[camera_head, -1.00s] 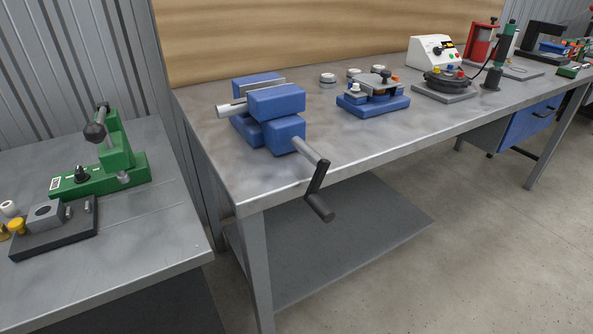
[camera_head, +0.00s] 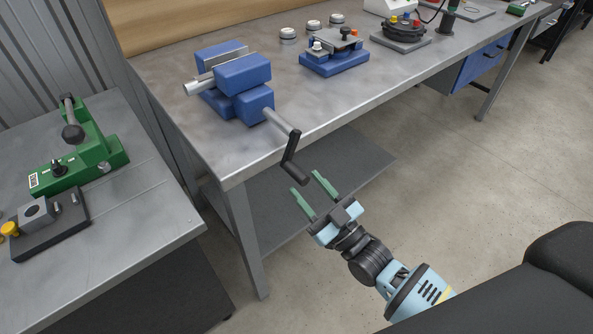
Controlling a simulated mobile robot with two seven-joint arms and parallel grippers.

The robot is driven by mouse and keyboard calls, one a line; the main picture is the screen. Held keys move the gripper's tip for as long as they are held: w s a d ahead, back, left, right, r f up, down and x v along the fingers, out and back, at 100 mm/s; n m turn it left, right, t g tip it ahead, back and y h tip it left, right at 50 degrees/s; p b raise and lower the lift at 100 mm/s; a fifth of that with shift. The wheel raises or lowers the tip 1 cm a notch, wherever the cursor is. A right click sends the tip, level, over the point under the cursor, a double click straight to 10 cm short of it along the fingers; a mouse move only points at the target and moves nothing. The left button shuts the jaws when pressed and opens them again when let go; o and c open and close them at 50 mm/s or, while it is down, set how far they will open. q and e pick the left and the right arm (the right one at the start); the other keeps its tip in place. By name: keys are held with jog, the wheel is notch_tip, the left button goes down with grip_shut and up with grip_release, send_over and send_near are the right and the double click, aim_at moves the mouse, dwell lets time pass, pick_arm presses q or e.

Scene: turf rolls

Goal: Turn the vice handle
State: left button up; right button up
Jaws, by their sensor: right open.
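The blue vice (camera_head: 236,83) stands on the grey workbench near its left front corner, with a cylindrical bar between its jaws. Its screw rod sticks out past the front edge to a dark crank handle (camera_head: 294,158), which hangs down and slightly left, with a grip at its lower end. My left gripper is not in view.
The workbench (camera_head: 170,85) has a lower shelf (camera_head: 340,160). A blue fixture (camera_head: 335,58) and a round black device (camera_head: 403,33) stand farther right. A second bench (camera_head: 150,215) at left carries a green toggle clamp (camera_head: 85,165). The floor at right is clear.

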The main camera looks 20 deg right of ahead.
aim_at(297, 174)
jog(key=shift+x, duration=2.35)
jog(key=shift+s, duration=0.1)
grip_shut()
